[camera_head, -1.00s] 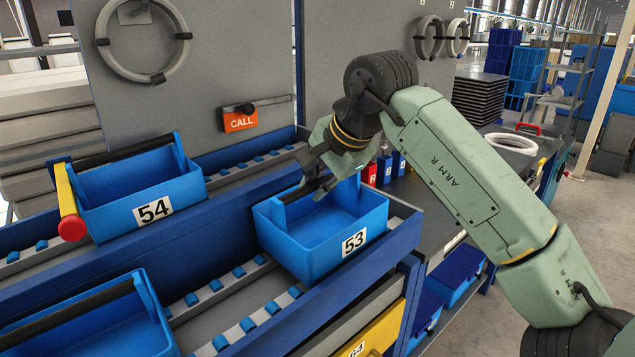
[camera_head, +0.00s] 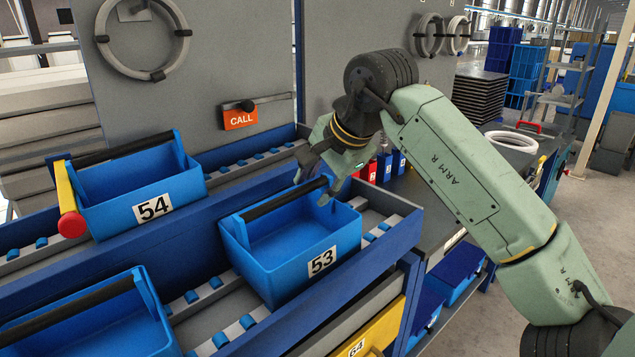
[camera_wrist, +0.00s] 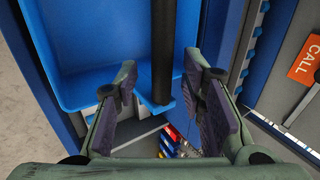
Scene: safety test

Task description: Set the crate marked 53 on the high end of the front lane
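The blue crate marked 53 (camera_head: 283,282) sits upright on the rollers of the front lane (camera_head: 383,213), a little left of the lane's right end. A dark bar handle (camera_head: 285,199) spans its top. My gripper (camera_head: 312,190) is at the right end of that handle, over the crate's right rim.
Another blue crate (camera_head: 120,335) sits lower left in the front lane. The blue crate marked 54 (camera_head: 175,188) is on the rear lane, with a red-knobbed yellow lever (camera_head: 68,200) at its left. An orange CALL sign (camera_head: 240,119) is on the panel behind. Rollers right of crate 53 are bare.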

